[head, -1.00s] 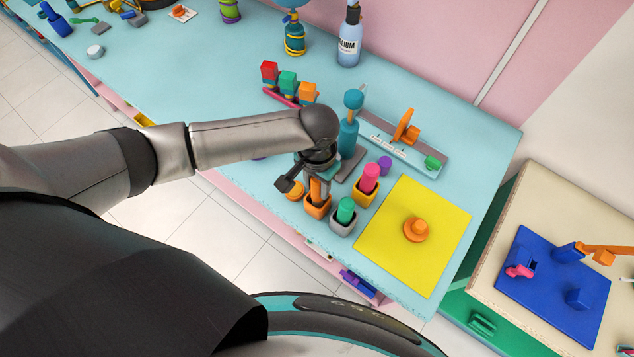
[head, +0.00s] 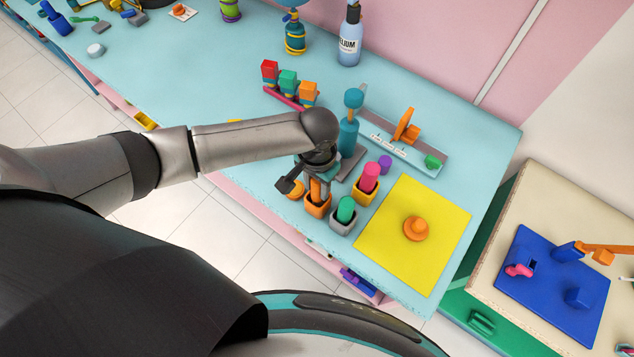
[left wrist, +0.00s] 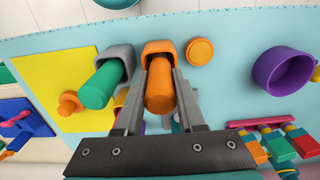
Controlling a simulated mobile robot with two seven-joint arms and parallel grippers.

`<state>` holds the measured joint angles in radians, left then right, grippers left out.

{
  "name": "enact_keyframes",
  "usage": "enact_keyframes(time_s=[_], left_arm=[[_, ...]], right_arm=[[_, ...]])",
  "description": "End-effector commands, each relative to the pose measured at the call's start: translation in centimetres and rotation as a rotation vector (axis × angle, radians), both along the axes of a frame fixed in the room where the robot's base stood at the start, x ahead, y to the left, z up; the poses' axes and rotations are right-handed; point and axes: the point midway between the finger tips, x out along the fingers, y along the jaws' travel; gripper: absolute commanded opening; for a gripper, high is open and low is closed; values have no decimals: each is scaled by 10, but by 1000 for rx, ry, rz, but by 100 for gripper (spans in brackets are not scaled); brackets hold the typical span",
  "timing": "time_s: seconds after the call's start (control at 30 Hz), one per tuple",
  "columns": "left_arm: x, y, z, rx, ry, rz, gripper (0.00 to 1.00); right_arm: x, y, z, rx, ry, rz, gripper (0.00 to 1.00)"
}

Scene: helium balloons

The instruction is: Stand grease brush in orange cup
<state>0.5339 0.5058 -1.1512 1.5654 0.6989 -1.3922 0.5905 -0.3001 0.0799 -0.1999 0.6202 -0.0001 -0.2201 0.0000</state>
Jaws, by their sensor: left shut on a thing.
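The orange grease brush (left wrist: 159,92) shows as a thick orange handle between the two fingers of my left gripper (left wrist: 161,80) in the left wrist view. My left gripper (head: 317,176) is shut on it. The lower end of the brush is at the mouth of the orange cup (head: 318,209) and appears to be inside it; its tip is hidden. The orange cup also shows in the left wrist view (left wrist: 160,46), right behind the brush. My right gripper is not in view.
A grey cup with a green brush (head: 346,209) and a yellow cup with a pink brush (head: 369,177) stand close by. An orange round piece (head: 295,189) lies on the other side. A yellow mat (head: 400,260) and a tall teal object (head: 348,135) are near.

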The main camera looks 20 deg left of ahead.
Motion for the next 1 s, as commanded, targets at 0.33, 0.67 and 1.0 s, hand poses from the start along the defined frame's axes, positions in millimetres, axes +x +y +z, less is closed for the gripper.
enact_keyframes(time_s=[0.33, 0.67, 1.0], left_arm=[[0, 0, -7, -1, 0, 1, 0], [0, -1, -6, -2, 1, 1, 0], [0, -1, -7, -1, -1, 1, 0]], right_arm=[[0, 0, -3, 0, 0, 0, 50], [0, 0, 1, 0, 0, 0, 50], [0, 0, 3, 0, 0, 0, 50]])
